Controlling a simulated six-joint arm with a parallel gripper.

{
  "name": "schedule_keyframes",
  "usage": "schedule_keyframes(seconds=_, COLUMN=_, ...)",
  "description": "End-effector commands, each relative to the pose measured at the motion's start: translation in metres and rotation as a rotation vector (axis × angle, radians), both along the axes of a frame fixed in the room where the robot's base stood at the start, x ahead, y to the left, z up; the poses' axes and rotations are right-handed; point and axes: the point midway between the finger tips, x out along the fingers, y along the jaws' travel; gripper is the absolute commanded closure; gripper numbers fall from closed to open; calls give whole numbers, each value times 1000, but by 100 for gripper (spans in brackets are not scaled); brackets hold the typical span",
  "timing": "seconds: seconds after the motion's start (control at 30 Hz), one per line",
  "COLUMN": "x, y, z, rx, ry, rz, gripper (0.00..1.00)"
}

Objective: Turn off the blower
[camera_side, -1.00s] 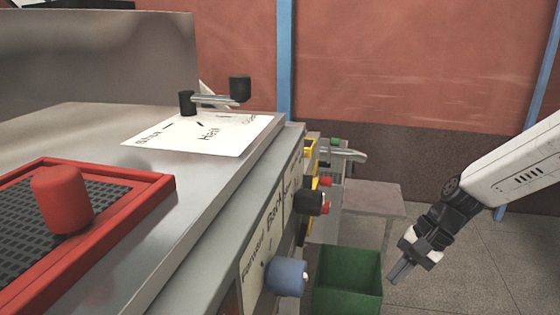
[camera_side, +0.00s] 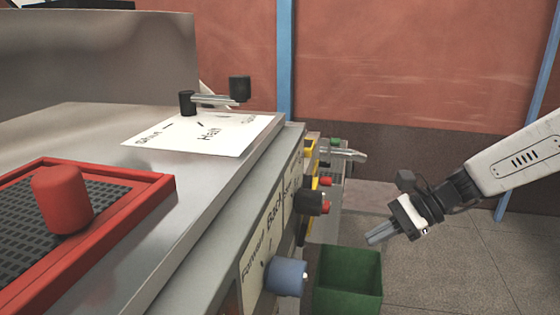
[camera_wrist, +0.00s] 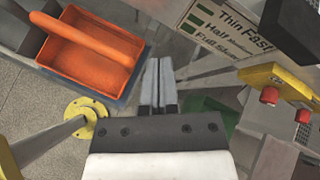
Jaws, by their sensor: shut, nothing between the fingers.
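My gripper (camera_side: 371,239) is shut and empty in the side view, in the air to the right of the machine's front panel (camera_side: 262,238) and above a green bin (camera_side: 348,282). Its closed grey fingers also show in the wrist view (camera_wrist: 158,70). The panel carries a blue-grey knob (camera_side: 285,277), a black knob (camera_side: 310,202) and red buttons (camera_side: 325,181) by yellow housings (camera_side: 309,150). A yellow housing with red buttons (camera_wrist: 270,95) is at the right in the wrist view. I cannot tell which control belongs to the blower. My gripper touches none of them.
A lever (camera_side: 215,98) stands on a labelled plate (camera_side: 200,140) on the machine top. A red-framed grate (camera_side: 120,205) with a red knob (camera_side: 62,200) is at left. An orange tray (camera_wrist: 92,62) and a "Thin Fast" plate (camera_wrist: 215,25) show in the wrist view.

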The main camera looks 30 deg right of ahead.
Motion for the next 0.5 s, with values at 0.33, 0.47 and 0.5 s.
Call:
schedule_keyframes(seconds=0.33, x=6, y=5, z=1, rx=-3, ry=-1, rz=2, gripper=100)
schedule_keyframes(seconds=0.47, x=12, y=12, z=2, rx=-2, ry=1, rz=3, gripper=100)
schedule_keyframes(seconds=0.5, x=14, y=14, z=2, rx=-2, ry=0, rz=4, gripper=100)
